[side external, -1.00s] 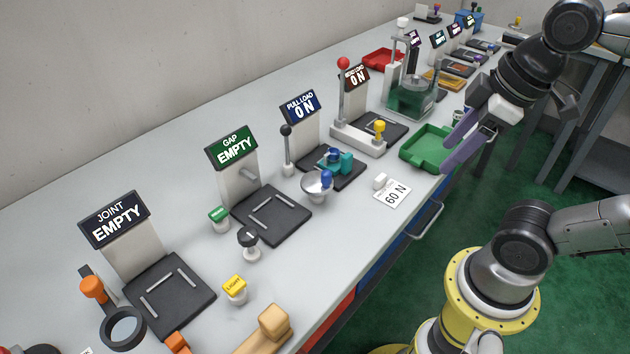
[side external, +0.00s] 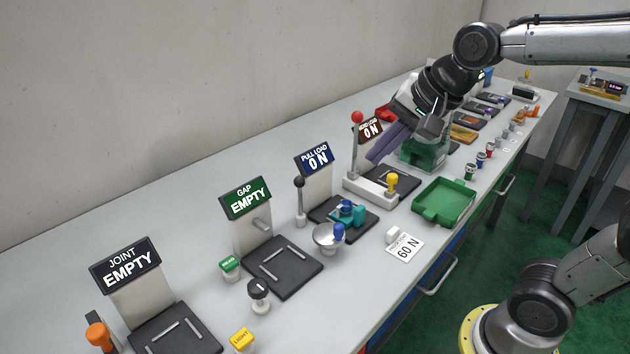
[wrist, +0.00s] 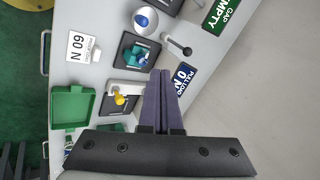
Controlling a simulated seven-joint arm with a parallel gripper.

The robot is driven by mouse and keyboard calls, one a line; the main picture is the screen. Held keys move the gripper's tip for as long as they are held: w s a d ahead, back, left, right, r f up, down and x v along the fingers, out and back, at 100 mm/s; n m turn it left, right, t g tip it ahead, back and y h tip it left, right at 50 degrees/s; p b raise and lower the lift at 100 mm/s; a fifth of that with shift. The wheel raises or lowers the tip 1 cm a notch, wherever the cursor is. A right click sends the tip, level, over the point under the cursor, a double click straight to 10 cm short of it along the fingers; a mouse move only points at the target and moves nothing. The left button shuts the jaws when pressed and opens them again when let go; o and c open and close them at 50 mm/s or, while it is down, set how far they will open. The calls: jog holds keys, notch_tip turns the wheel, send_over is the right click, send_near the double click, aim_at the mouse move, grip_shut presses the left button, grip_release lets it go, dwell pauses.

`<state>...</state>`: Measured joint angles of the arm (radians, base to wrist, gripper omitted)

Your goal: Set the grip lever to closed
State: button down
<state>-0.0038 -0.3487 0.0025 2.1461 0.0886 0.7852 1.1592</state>
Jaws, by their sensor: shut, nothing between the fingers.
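No label in view marks the grip lever. A black-knobbed lever (side external: 299,183) stands upright left of the blue PULL LOAD sign (side external: 314,160); it also shows in the wrist view (wrist: 180,46). A red-knobbed lever (side external: 356,119) rises from a white base (side external: 362,186) farther along the bench. My gripper (side external: 371,158) is above the bench, just right of the red-knobbed lever in the side view. Its purple fingers are together and empty. They also show in the wrist view (wrist: 158,72), pointing toward the PULL LOAD station. I cannot tell whether they touch anything.
A teal fixture (side external: 351,214) sits on the PULL LOAD pad. A yellow knob (side external: 392,181) stands on the white base. The GAP pad (side external: 285,266) is farther left.

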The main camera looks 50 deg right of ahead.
jog(key=w+f+g, duration=0.1)
jog(key=w+f, duration=0.2)
jog(key=w, duration=0.2)
send_over(300, 197)
jog(key=s+d, duration=0.1)
jog(key=s, duration=0.2)
notch_tip(300, 197, down, 8)
jog(key=shift+s+f+m, duration=0.15)
jog(key=shift+m, duration=0.25)
